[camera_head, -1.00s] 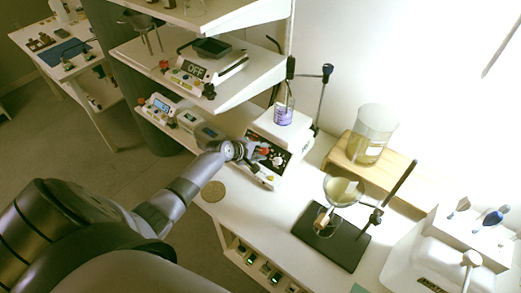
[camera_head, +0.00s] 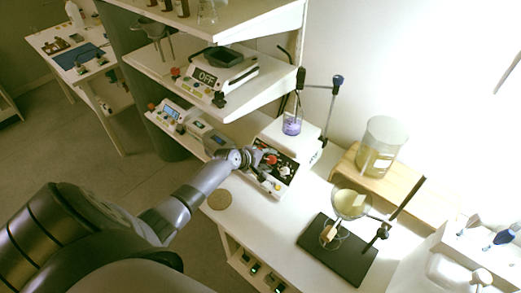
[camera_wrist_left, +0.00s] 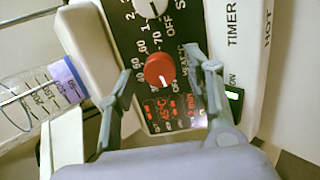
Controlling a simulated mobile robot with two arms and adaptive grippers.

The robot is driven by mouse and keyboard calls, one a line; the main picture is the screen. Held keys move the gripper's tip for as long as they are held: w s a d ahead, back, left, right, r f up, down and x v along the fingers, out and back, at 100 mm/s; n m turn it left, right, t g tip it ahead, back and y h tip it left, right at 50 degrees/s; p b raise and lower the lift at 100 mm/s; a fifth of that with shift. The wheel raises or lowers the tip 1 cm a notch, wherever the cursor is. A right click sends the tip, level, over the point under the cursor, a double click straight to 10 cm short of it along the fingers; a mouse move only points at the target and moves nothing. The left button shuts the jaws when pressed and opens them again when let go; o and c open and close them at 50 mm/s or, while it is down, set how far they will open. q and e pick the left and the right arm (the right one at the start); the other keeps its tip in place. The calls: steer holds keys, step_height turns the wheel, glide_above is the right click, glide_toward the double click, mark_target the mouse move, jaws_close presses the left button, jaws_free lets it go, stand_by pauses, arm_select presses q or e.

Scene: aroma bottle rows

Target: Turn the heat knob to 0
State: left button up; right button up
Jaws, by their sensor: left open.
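The hotplate stirrer (camera_head: 285,145) stands on the bench with its dark control panel facing me. Its red knob (camera_wrist_left: 160,70) sits between the two open fingers of my left gripper (camera_wrist_left: 160,66) in the wrist view. The fingers are spread on either side of the knob, with gaps visible. Numbers around 40 to 70 and an OFF mark are printed beside the knobs. A white knob (camera_wrist_left: 150,6) is above the red one, and a lit red display (camera_wrist_left: 165,115) below it. In the head view my left gripper (camera_head: 258,158) is at the panel. My right gripper is not seen.
Shelves with instruments overhang at the upper left.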

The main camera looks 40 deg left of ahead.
arm_select(q)
steer(key=v, duration=1.1)
steer(key=shift+s+r, duration=0.15)
steer(key=shift+s, duration=0.15)
